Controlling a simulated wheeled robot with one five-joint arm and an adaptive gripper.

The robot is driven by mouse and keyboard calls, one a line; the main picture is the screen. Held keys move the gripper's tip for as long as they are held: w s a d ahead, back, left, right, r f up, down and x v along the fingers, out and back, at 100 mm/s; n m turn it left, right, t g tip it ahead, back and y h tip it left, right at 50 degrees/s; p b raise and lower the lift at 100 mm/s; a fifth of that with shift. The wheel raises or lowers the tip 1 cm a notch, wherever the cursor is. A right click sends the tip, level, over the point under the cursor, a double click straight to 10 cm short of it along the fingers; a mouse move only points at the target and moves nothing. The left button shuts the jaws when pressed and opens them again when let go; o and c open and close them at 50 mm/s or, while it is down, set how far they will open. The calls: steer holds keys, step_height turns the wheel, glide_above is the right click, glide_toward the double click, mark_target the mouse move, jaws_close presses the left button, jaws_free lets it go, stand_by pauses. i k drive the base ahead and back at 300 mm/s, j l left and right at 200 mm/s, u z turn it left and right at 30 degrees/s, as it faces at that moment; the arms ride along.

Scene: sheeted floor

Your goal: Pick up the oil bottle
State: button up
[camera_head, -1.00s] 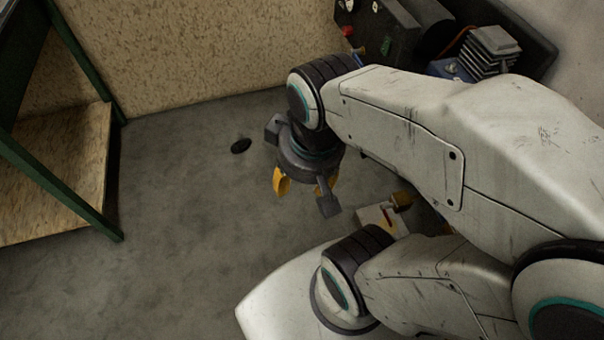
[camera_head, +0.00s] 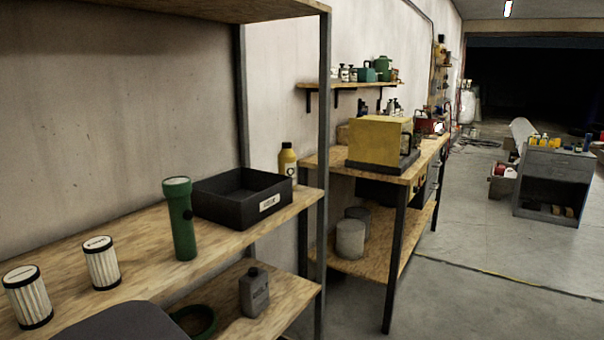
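A yellow bottle (camera_head: 287,160) with a dark cap and a pale label stands upright behind the right end of a black tray (camera_head: 231,211). Its lower part is partly hidden by the tray. A grey bottle (camera_head: 254,291) with a dark cap stands upright on the lower wooden shelf (camera_head: 288,309). I cannot tell for certain which of the two is the oil bottle. My gripper is not in view now.
On the upper shelf (camera_head: 138,252) stand a green flashlight (camera_head: 180,220) and two white filters, one at the left edge (camera_head: 28,298). A metal post (camera_head: 322,150) rises at the shelf's right corner. A workbench (camera_head: 405,178) stands beyond; open floor lies right.

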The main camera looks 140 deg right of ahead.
mark_target(287, 157)
steer(key=z, duration=4.9)
steer(key=i+l+u, duration=0.2)
steer(key=u, duration=0.25)
steer(key=i+l+u, duration=0.25)
steer(key=u, duration=0.2)
steer(key=i+l+u, duration=0.15)
steer(key=l+u, duration=0.3)
steer(key=i+l+u, duration=0.1)
steer(key=l+u, duration=0.15)
steer(key=u, duration=0.2)
steer(key=l+u, duration=1.2)
steer(key=u, duration=0.15)
steer(key=k, duration=0.05)
